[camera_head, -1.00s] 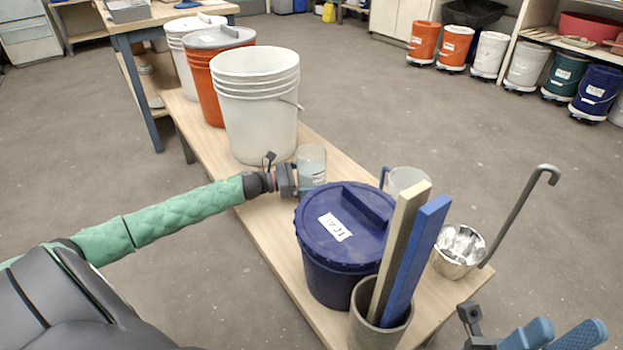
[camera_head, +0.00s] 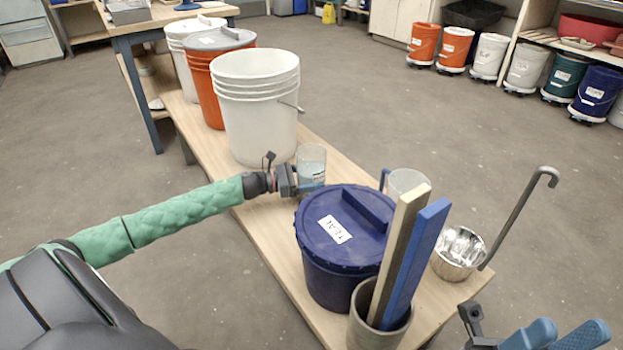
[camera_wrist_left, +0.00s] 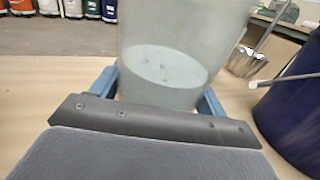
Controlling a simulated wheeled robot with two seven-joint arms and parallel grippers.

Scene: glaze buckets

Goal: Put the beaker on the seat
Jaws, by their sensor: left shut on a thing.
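The clear beaker (camera_head: 312,160) with some pale liquid in it is upright behind the blue lidded bucket, at the middle of the head view. My left gripper (camera_head: 308,187) is shut on it from the left. In the left wrist view the beaker (camera_wrist_left: 175,75) fills the space between the blue fingers. Its base is hidden, so I cannot tell if it touches the wood. The long low wooden bench (camera_head: 335,160) under it may be the seat. My right gripper (camera_head: 570,327) is at the bottom right, its blue fingers apart, with nothing seen between them.
The blue lidded bucket (camera_head: 330,265) stands close in front of the beaker, a white bucket (camera_head: 258,110) behind it. A blue-handled clear jug (camera_head: 406,182), a pot with two upright sticks (camera_head: 375,332) and a metal ladle (camera_head: 460,252) crowd the right end.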

